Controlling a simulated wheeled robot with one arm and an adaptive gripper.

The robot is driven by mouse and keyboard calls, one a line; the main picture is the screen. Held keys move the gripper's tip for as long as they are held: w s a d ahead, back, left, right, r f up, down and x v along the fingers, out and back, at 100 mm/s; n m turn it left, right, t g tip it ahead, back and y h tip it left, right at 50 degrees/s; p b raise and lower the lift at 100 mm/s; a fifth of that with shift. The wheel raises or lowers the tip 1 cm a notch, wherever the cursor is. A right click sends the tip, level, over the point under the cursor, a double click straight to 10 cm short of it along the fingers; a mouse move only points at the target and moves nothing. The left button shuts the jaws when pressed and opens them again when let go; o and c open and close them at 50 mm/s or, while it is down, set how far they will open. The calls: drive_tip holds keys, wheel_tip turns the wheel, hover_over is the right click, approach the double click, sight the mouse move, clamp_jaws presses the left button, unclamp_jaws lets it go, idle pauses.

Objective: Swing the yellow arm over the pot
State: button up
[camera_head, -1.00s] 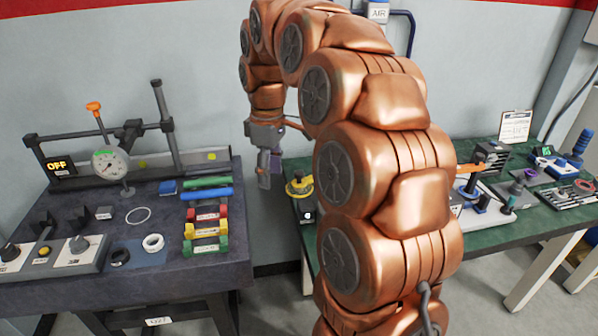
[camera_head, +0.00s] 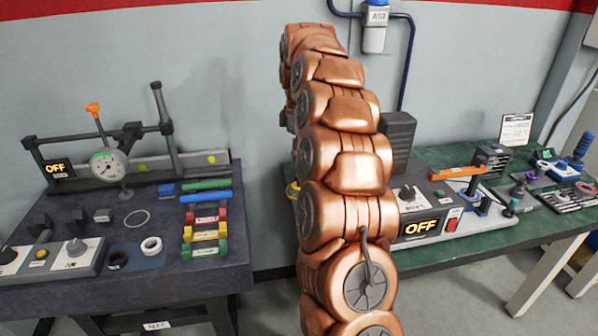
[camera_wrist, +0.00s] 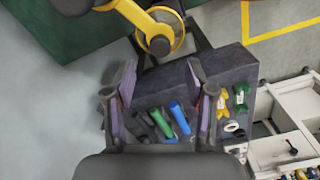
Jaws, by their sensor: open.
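The yellow arm (camera_wrist: 128,12) shows in the wrist view at the top, running from the green surface to a round yellow end with a dark disc on it. In the head view only a yellow sliver (camera_head: 292,191) shows left of my arm, probably part of it. My gripper (camera_wrist: 160,68) is open and empty in the wrist view. Its fingertips lie just below the yellow arm's round end in the picture; I cannot tell the distance. In the head view my own arm hides the gripper. I cannot clearly make out the pot.
The dark left table (camera_head: 225,250) holds a dial gauge (camera_head: 109,166), coloured blocks and rings. The green right table (camera_head: 440,157) holds a box reading OFF (camera_head: 419,228), an orange bar (camera_head: 457,173) and small fixtures. A wall air unit (camera_head: 375,30) hangs behind my arm.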

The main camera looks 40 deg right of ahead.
drive_tip(key=shift+f+p, duration=0.4)
drive_tip(key=shift+f, duration=2.55)
clamp_jaws()
